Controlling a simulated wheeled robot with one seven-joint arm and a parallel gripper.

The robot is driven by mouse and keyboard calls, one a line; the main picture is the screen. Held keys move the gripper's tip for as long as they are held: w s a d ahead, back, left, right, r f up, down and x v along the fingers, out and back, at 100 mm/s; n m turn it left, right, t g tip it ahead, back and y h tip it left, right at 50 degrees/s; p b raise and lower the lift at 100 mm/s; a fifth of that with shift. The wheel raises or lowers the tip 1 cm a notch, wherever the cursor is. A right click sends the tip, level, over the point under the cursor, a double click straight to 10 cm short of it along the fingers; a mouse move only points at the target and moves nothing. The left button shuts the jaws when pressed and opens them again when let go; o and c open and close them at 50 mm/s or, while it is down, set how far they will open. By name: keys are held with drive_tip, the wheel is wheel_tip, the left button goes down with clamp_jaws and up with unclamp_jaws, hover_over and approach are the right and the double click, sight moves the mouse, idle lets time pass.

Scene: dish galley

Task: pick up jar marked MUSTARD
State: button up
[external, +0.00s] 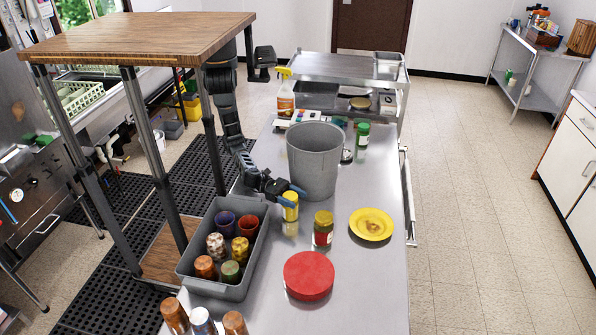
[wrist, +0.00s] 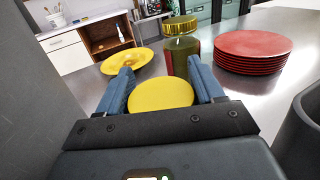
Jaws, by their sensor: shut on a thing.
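A small yellow jar (external: 290,208) is between the blue fingers of my gripper (external: 288,190), on the steel counter's middle. In the wrist view, its round yellow lid (wrist: 160,95) sits between the fingertips of my gripper (wrist: 160,88), which is shut on it. No label can be read, so I cannot tell whether it says MUSTARD. The jar looks upright; I cannot tell whether its base touches the counter. A second jar (external: 323,230) with a gold lid stands apart to its right; it also shows beyond my fingers in the wrist view (wrist: 180,50).
A tall grey bin (external: 313,165) stands close behind my gripper. A yellow plate (external: 371,224) and a stack of red plates (external: 308,275) are to the right and front.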

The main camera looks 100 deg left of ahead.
clamp_jaws()
idle(0.3)
drive_tip(key=shift+r, duration=0.1)
